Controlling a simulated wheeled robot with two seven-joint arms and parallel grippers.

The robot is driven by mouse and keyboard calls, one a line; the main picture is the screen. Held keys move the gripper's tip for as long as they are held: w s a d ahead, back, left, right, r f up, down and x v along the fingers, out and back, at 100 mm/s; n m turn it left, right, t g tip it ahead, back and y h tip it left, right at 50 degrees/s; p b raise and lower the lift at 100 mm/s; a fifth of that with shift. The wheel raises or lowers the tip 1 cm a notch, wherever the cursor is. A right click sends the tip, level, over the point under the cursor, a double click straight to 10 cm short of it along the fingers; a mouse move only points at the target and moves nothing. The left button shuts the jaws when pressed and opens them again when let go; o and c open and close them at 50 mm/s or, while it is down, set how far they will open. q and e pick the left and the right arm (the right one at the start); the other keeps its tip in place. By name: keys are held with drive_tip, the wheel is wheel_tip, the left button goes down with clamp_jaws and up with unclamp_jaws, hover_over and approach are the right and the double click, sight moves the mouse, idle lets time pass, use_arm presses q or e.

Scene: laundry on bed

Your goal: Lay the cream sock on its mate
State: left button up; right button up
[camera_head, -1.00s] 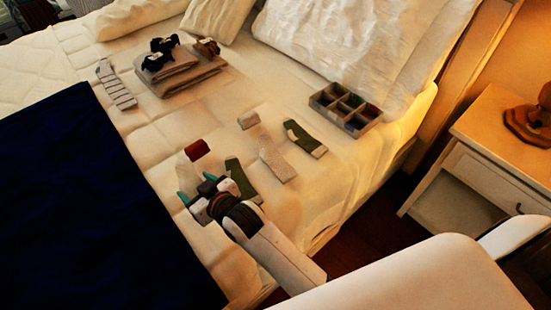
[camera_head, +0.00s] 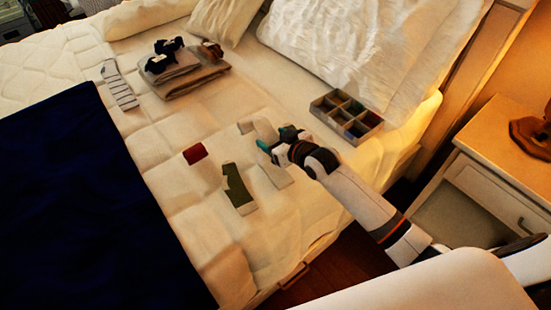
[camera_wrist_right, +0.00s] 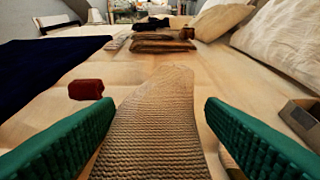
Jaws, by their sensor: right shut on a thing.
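My right gripper (camera_head: 273,141) is shut on a cream ribbed sock (camera_wrist_right: 155,120), which stands up between its green fingers in the wrist view. In the head view the held sock (camera_head: 264,129) shows just beyond the fingertips. The gripper is over the mate; I cannot tell the height or whether the socks touch. My left gripper is not in view.
A green sock (camera_head: 238,187) and a dark red roll (camera_head: 195,154) lie to the left. A divided box (camera_head: 362,134) stands to the right. Folded cloths (camera_head: 190,82) and a striped sock (camera_head: 122,94) lie farther back.

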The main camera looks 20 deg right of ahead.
wheel_tip(320, 180, down, 8)
drive_tip(key=shift+f+b, duration=0.2)
drive_tip(key=shift+b, duration=0.2)
drive_tip(key=o, duration=1)
drive_tip(key=shift+f, duration=0.15)
drive_tip(key=shift+c, duration=0.2)
drive_tip(key=shift+s+r, duration=0.2)
drive_tip(key=shift+r, duration=0.05)
drive_tip(key=p+v, duration=0.1)
drive_tip(key=v, duration=1)
drive_tip(key=shift+s+d+r, duration=0.1)
drive_tip(key=shift+s+r, duration=0.1)
drive_tip(key=shift+s, duration=0.1)
